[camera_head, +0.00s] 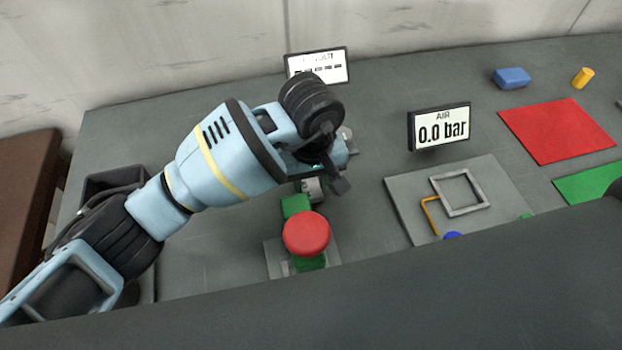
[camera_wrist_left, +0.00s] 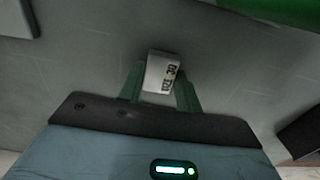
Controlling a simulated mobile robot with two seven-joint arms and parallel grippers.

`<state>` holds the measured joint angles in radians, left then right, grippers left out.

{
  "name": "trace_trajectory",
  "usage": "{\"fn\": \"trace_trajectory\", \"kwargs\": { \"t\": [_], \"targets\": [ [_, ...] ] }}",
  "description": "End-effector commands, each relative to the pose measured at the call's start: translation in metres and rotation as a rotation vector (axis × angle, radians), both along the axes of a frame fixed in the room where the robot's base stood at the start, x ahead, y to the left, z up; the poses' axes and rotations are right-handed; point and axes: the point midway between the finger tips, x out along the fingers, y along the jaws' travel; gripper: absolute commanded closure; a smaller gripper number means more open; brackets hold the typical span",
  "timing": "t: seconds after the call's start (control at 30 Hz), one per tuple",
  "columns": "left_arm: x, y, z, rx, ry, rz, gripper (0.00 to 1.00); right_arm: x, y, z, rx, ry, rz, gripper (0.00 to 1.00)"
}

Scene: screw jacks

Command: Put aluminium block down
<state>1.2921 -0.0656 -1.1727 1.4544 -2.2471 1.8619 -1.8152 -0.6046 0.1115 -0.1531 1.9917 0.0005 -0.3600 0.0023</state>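The aluminium block (camera_wrist_left: 161,72), a small pale grey piece with dark print on one face, sits between the two green fingers of my left gripper (camera_wrist_left: 161,90) in the left wrist view. The fingers appear to touch it on both sides. In the head view my left gripper (camera_head: 325,178) points down behind the red knob, and the block (camera_head: 312,189) shows partly below it. The arm and wrist hide much of it. Whether the block touches the surface below I cannot tell. My right gripper is not in view.
A red round knob (camera_head: 306,234) on a green screw jack stands just in front of the gripper. The "AIR 0.0 bar" display (camera_head: 439,127) and a grey plate (camera_head: 403,193) with a square frame are to the right. A red mat (camera_head: 557,131) and green mat (camera_head: 590,184) lie farther right.

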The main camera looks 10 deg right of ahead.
Motion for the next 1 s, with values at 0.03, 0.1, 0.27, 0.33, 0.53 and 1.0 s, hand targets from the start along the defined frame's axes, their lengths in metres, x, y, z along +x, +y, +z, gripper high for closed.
{"fn": "trace_trajectory", "kwargs": {
  "t": [0.03,0.1,0.27,0.33,0.53,1.0],
  "targets": [
    [0.0,0.0,0.0,0.0,0.0,0.0,0.59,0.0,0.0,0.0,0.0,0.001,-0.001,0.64],
    [0.0,0.0,0.001,0.0,0.0,0.0,0.5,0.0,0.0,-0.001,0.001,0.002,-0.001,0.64],
    [0.0,0.0,0.001,0.0,0.0,0.0,0.46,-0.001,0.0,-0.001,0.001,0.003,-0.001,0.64],
    [0.0,0.0,0.001,0.0,0.0,0.0,0.46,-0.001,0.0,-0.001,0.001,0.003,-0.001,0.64],
    [0.001,0.0,0.009,-0.002,-0.003,-0.001,0.46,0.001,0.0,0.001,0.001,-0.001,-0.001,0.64],
    [0.0,0.0,0.093,-0.001,-0.002,-0.001,0.46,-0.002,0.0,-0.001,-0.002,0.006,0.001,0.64]
  ]
}}
